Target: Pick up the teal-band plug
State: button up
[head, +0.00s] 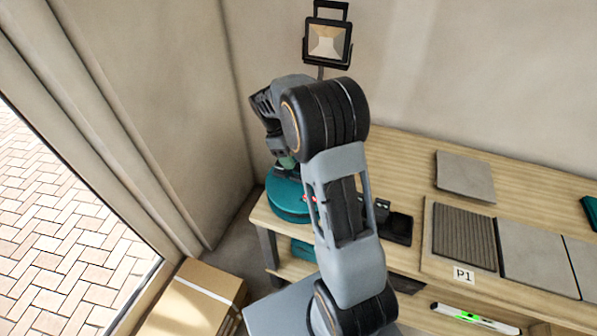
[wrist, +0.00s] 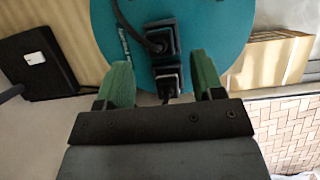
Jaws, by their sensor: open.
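My gripper (wrist: 160,64) is open, with green fingers pointing at the flat face of a round teal reel (wrist: 215,25). Two black plugs sit in sockets on that face, each with a dark cable. The nearer plug (wrist: 168,82) is between my fingers, with a gap on each side. The farther plug (wrist: 160,40) is just beyond the fingertips. I cannot make out a teal band on either plug. In the head view the reel (head: 287,197) is at the bench's left end, beneath my arm, and the plugs are hidden by my arm.
A black device (head: 398,228) is right of the reel on the wooden bench (head: 400,160). Grey tiles (head: 535,255) lie farther right. A cardboard box (head: 200,285) stands on the floor at left. A work lamp (head: 327,42) rises behind my arm.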

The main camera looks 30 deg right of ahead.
jog(key=shift+x, duration=2.6)
jog(key=shift+c, duration=0.3)
jog(key=c, duration=1)
